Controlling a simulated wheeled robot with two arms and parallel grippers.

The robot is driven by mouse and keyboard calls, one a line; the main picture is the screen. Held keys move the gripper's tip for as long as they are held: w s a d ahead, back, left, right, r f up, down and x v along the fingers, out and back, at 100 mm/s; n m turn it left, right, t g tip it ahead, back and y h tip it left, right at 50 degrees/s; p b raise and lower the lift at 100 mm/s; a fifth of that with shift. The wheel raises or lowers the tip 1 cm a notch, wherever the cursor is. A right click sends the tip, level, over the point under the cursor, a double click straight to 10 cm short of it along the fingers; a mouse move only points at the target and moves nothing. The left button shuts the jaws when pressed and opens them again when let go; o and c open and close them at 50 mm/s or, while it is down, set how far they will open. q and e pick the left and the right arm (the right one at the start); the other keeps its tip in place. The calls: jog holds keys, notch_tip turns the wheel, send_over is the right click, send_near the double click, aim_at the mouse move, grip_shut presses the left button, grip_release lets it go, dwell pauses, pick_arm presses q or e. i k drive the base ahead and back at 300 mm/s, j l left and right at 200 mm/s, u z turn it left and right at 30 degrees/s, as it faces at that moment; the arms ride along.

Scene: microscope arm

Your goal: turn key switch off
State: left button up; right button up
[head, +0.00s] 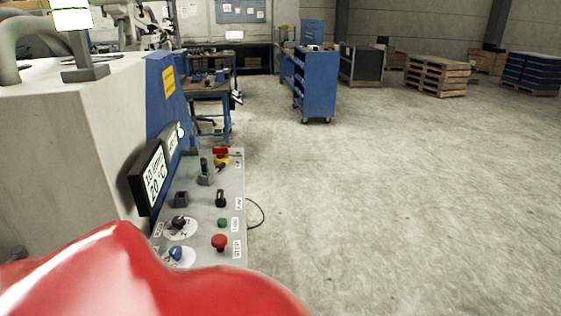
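A grey control panel (232,180) runs along the side of a large machine at the left of the head view. A small black upright switch (221,198) stands near the panel's right edge beside a white label; it may be the key switch, but its exact turn position is too small to tell. A red and yellow switch (221,157) sits at the panel's far end. Neither of my grippers shows in this view.
The panel also holds a lever (205,174), a green button (222,222), a red button (219,241), a black knob (179,222) and a blue knob (175,254). A display (153,180) stands left. A glossy red shape covers the lower left.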

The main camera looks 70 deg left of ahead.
aim_at(208, 181)
jog(key=i+l+u, duration=0.1)
jog(key=i, duration=0.3)
jog(key=i+l+u, duration=0.1)
jog(key=i, duration=0.3)
jog(key=i+u, duration=0.15)
jog(key=u, duration=0.25)
jog(key=i+u, duration=0.15)
jog(key=u, duration=0.25)
jog(key=i+l+u, duration=0.1)
jog(key=u, duration=0.3)
jog(key=i+l+u, duration=0.1)
jog(key=u, duration=0.3)
